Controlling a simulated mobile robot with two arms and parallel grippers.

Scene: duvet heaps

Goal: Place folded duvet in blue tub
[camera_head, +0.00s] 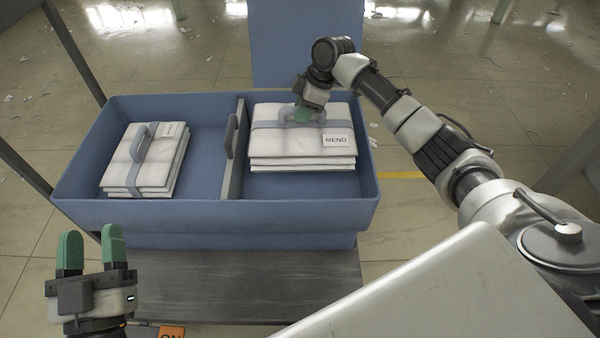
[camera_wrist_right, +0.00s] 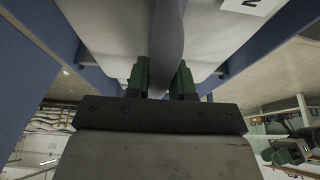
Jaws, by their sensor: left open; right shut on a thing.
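The blue tub (camera_head: 215,211) stands on a dark bench, split by a divider (camera_head: 234,150) with a grey handle. A folded white duvet (camera_head: 302,150) with a grey strap and a "MEND" tag is in the right compartment. My right gripper (camera_head: 303,115) is shut on that duvet's strap handle; the right wrist view shows its green fingers around the grey handle (camera_wrist_right: 166,50). Another folded duvet (camera_head: 140,165), smaller, with a strap and a tag, lies in the left compartment. My left gripper (camera_head: 91,252) is open and empty in front of the tub. The duvet's underside is hidden.
The dark bench top (camera_head: 230,285) is bare in front of the tub. An orange label (camera_head: 171,331) shows at the bottom edge. A blue panel (camera_head: 306,45) rises behind the tub. The tiled floor around has scattered scraps. The left compartment has bare floor beside its duvet.

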